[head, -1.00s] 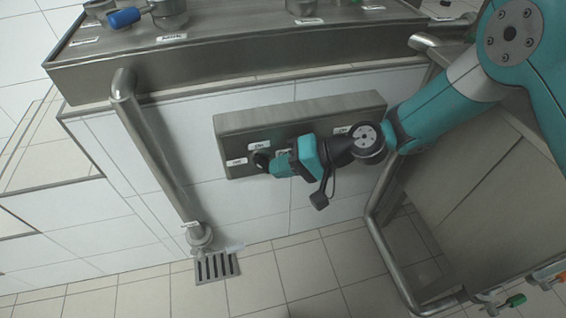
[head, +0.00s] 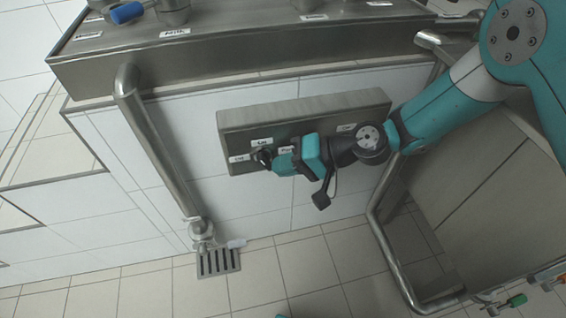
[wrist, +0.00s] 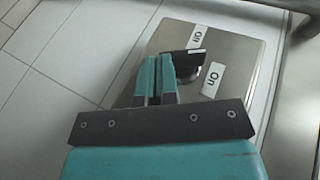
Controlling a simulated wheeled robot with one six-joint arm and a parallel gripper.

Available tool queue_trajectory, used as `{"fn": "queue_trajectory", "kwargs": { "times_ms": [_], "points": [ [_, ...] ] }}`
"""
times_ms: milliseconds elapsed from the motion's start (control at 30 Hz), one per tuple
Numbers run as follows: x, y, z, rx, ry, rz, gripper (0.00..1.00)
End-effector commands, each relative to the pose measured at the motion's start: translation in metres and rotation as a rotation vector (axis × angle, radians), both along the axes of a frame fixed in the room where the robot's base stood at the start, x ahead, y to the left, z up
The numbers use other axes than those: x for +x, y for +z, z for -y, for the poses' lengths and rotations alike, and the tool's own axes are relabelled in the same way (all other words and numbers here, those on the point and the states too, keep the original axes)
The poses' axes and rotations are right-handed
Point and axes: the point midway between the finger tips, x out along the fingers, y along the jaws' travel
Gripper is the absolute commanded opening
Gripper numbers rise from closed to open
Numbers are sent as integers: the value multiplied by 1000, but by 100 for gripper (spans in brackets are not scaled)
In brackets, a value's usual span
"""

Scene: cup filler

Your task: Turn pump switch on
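The pump switch is a dark rotary knob (wrist: 187,63) on a steel switch box (head: 300,106) on the tiled wall.
A vertical steel pipe (head: 155,145) runs left of the box. A steel counter (head: 240,58) overhangs above. A bent steel rail (head: 385,250) and cabinet (head: 470,195) stand at the right. A floor drain (head: 218,262) lies below on open tiles.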

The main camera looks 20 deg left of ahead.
Motion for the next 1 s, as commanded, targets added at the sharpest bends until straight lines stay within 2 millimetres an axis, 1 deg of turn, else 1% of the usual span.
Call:
{"fn": "queue_trajectory", "kwargs": {
  "times_ms": [1000],
  "points": [
    [-2, -8, -2, 0, 0, 0, 0]
  ]
}}
